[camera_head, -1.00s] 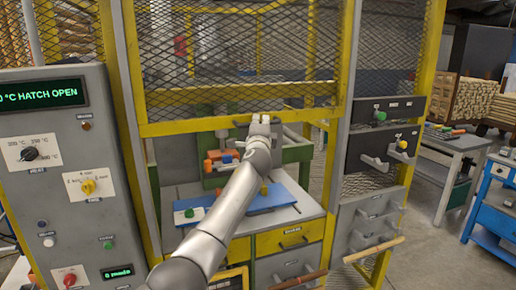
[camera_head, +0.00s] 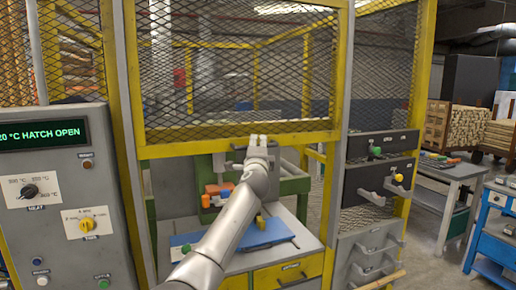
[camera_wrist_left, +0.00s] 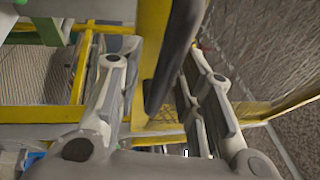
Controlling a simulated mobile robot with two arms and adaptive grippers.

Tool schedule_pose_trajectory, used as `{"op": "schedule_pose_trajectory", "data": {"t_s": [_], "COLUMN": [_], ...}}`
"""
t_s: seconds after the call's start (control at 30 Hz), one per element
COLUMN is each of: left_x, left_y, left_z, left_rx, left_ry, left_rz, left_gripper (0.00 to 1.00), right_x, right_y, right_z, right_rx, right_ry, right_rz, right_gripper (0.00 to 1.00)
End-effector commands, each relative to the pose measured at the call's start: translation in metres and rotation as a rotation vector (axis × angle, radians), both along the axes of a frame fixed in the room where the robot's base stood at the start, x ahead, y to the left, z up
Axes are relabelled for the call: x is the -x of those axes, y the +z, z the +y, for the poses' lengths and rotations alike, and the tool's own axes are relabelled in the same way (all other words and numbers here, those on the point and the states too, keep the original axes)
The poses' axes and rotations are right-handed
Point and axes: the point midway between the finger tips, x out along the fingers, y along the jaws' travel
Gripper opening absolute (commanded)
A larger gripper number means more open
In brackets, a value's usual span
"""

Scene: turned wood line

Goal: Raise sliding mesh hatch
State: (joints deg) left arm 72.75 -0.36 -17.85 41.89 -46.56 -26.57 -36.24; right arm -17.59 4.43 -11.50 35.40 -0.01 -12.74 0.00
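The sliding mesh hatch (camera_head: 240,85) is a wire mesh panel in a yellow frame. Its lower yellow bar (camera_head: 190,149) stands above an opening onto a work surface. A dark handle (camera_head: 238,147) sits on this bar, mostly hidden by my left gripper (camera_head: 257,140). In the left wrist view, the dark handle (camera_wrist_left: 174,55) runs between the two fingers of my left gripper (camera_wrist_left: 160,85), with a visible gap on its left side. The fingers are apart; whether either touches the handle I cannot tell. My right gripper is not in view.
A grey control panel (camera_head: 60,215) at left has a display (camera_head: 42,134) reading "HATCH OPEN". Blue workbench (camera_head: 492,232) at far right.

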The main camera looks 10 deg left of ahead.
Motion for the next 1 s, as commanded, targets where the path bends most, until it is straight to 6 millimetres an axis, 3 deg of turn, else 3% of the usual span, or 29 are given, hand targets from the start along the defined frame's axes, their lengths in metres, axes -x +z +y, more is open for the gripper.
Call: {"op": "schedule_pose_trajectory", "data": {"t_s": [0.47, 1.0], "left_x": [0.008, 0.064], "left_y": [-0.002, -0.012], "left_z": [-0.001, -0.013], "left_rx": [0.001, 0.000], "left_ry": [0.002, -0.001], "left_rz": [-0.002, -0.001], "left_gripper": [0.35, 0.35], "right_x": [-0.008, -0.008], "right_y": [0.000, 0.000], "right_z": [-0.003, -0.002], "right_rx": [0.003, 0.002], "right_ry": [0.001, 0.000], "right_rz": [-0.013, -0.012], "right_gripper": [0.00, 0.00]}}
